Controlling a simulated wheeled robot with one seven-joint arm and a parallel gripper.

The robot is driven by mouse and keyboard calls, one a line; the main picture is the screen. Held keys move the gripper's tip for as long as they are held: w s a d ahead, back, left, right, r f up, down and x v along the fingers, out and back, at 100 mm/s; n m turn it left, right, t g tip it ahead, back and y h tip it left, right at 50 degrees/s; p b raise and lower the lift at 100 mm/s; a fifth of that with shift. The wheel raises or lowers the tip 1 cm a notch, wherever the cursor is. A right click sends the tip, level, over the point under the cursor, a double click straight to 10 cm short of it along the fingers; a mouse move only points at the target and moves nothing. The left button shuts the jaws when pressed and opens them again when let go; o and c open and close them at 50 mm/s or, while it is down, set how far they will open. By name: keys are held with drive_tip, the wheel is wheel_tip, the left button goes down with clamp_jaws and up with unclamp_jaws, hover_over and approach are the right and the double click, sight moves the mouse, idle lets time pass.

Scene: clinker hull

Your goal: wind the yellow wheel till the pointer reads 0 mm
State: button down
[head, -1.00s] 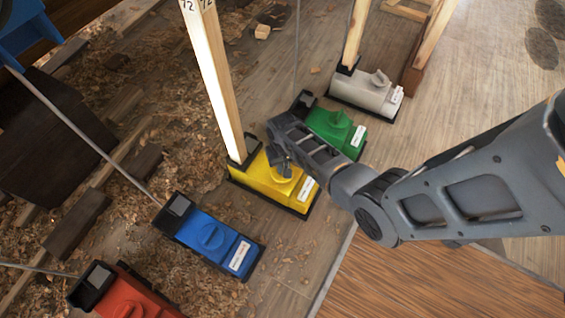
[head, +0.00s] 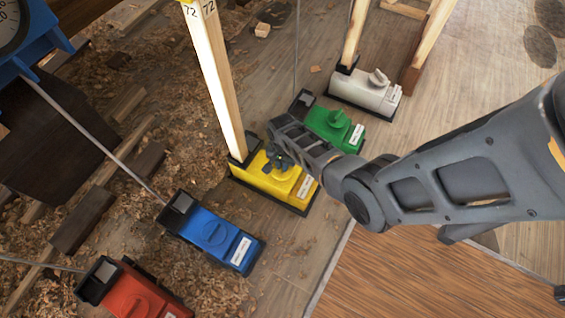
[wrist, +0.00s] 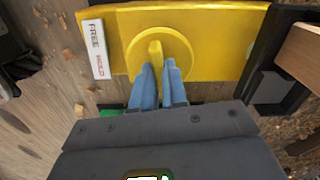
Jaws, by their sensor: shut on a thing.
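The yellow box (head: 293,193) stands on the floor in the head view, with a wooden post rising from its left end. Its yellow wheel (wrist: 166,53), a round disc with a raised grip bar, shows in the wrist view. My gripper (head: 279,164) is over the box; in the wrist view its blue-grey fingers (wrist: 160,72) are shut on the wheel's bar. The fingers hide part of the bar. A dial (head: 12,22) in a blue housing is cut off at the top left of the head view; I cannot read its pointer.
A green box (head: 330,124) and a white-grey box (head: 362,92) stand behind the yellow one. A blue box (head: 212,236) and a red box (head: 135,295) stand in front of it. A white label (wrist: 97,49) reads FREE and HOLD. Wood shavings cover the floor at left.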

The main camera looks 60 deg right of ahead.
idle(0.5)
drive_tip(key=c, duration=1.2)
unclamp_jaws()
drive_tip(key=shift+o, duration=0.2)
drive_tip(key=shift+r+p, duration=2.15)
drive_tip(key=shift+r, duration=1.75)
